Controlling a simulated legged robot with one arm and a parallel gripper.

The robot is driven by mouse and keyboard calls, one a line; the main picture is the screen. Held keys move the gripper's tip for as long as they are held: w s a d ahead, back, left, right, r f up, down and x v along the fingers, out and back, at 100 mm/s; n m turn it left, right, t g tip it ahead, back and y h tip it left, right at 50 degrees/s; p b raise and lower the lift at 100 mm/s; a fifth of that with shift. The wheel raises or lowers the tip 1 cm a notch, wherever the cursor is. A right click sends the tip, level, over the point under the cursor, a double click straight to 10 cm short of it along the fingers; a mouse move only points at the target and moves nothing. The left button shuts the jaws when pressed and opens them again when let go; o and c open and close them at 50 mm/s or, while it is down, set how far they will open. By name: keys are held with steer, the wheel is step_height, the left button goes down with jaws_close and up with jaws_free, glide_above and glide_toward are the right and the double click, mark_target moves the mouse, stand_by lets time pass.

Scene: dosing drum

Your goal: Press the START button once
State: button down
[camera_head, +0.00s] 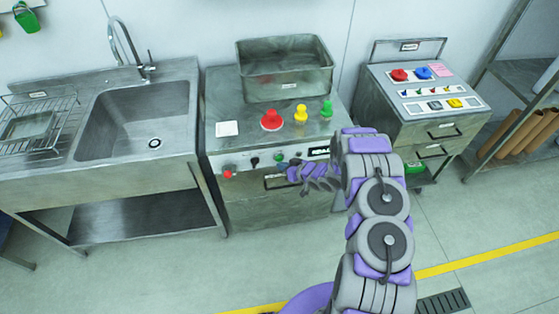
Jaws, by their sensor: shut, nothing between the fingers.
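A steel machine cabinet (239,143) stands in the middle, with a control strip along its front. A small green button (280,157) sits on that strip; its label is too small to read, so I cannot confirm that it is START. A black knob (255,161) and a red button (228,173) are on its left. My gripper (291,173), purple and grey, is shut and empty. It shows just below and right of the green button, with no visible contact; depth is hard to judge. My arm hides the right end of the strip.
A red knob (272,121), a yellow knob (301,114), a green knob (327,109) and a metal bin (286,85) are on the cabinet top. A sink (139,121) stands left. A drawer unit with colored buttons (424,107) stands right. The front floor is open.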

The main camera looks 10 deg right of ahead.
steer(key=shift+w, duration=0.55)
stand_by(0.7)
steer(key=shift+s, duration=0.95)
steer(key=s, duration=0.5)
stand_by(1.0)
